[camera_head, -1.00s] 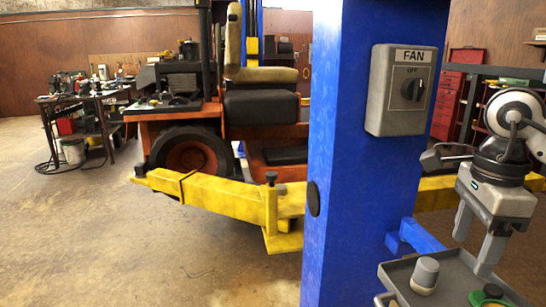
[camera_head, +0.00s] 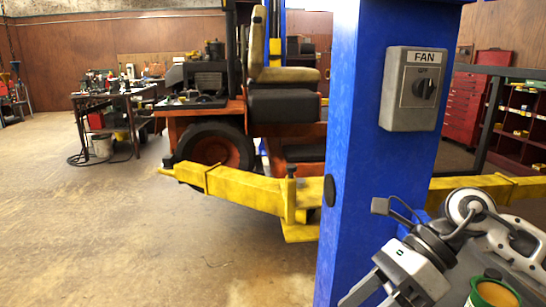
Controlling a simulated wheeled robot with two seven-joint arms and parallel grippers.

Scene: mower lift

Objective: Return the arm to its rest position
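My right arm comes in from the lower right, in front of the blue lift post (camera_head: 378,170). Its grey and white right gripper (camera_head: 378,296) points down and to the left near the bottom edge. Its fingers look spread with nothing visible between them, though the tips are partly cut off by the frame. My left arm and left gripper are out of view.
A grey fan switch box (camera_head: 412,90) is mounted on the post. A green container (camera_head: 492,293) stands close to my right arm at the bottom right. Yellow lift arms (camera_head: 245,187) reach under an orange mower (camera_head: 212,145). The floor at left is clear.

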